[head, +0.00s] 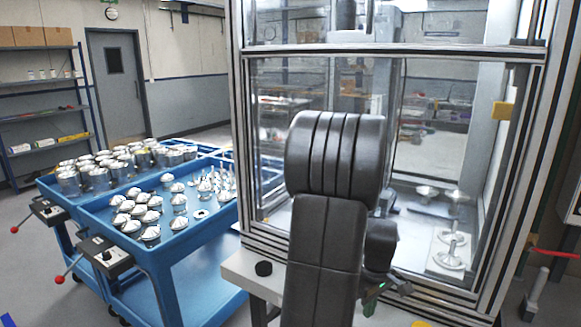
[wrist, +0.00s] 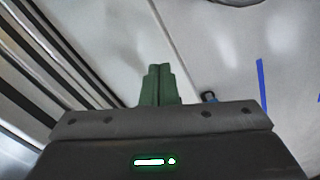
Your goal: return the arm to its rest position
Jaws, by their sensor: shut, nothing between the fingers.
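My gripper (wrist: 158,70) shows in the wrist view with its two green fingers together and nothing between them. The fingers point over a pale, bare surface and touch no object that I can see. In the head view my dark arm rises in front of the glazed machine enclosure, bent at the top. The gripper itself is mostly hidden there behind and below the arm links.
The framed glass enclosure (head: 238,150) stands close in front of my arm, with metal parts on flanges (head: 450,258) inside. A blue trolley (head: 165,255) with several metal housings (head: 150,233) stands at the left, another behind it.

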